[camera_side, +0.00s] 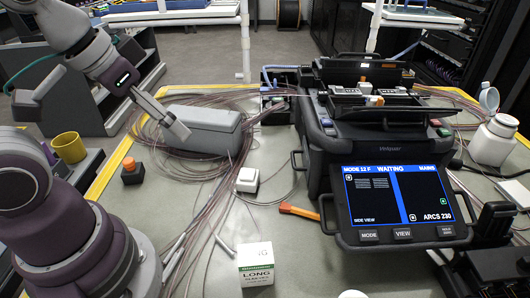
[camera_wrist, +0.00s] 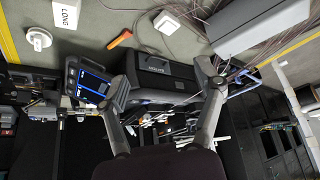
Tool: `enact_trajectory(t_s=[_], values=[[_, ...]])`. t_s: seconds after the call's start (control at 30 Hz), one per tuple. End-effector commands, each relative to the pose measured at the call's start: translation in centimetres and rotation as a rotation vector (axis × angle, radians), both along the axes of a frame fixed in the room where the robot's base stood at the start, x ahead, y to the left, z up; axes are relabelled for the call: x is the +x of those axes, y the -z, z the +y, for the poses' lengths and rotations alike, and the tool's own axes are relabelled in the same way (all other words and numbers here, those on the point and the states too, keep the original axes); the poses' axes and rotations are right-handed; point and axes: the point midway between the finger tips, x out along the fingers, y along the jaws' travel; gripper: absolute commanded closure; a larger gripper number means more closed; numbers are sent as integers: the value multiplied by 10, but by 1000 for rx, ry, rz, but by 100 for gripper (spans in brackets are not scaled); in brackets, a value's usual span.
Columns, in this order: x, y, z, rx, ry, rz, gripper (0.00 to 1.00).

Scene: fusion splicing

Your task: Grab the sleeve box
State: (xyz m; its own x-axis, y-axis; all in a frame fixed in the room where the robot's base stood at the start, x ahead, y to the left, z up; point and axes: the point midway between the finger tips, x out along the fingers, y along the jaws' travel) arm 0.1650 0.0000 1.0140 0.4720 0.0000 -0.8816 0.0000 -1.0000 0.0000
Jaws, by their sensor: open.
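The sleeve box, a small white carton with a green band and the word LONG (camera_side: 256,264), stands upright on the worktable at the front centre of the side view. In the wrist view it shows at the top left edge (camera_wrist: 66,14), partly cut off. My gripper (camera_side: 178,128) is at the left of the side view, in front of or over the grey case, well apart from the sleeve box. In the wrist view my gripper (camera_wrist: 163,75) has its two fingers spread wide with nothing held between them.
The black splicer (camera_side: 385,145) with its lit screen stands right of the box. A grey case (camera_side: 207,130), loose fibre cables, a small white block (camera_side: 247,180), an orange-handled tool (camera_side: 299,211), a yellow cup (camera_side: 69,147) and a white bottle (camera_side: 493,140) are around.

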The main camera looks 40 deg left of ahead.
Motion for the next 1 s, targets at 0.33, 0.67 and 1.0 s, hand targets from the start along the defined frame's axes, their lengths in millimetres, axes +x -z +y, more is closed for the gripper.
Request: enact_trajectory(t_s=[0.33,0.67,1.0], values=[[9,5,-15,8,87,66,31],[26,72,-130,126,570,400,31],[15,130,-156,172,676,480,31]])
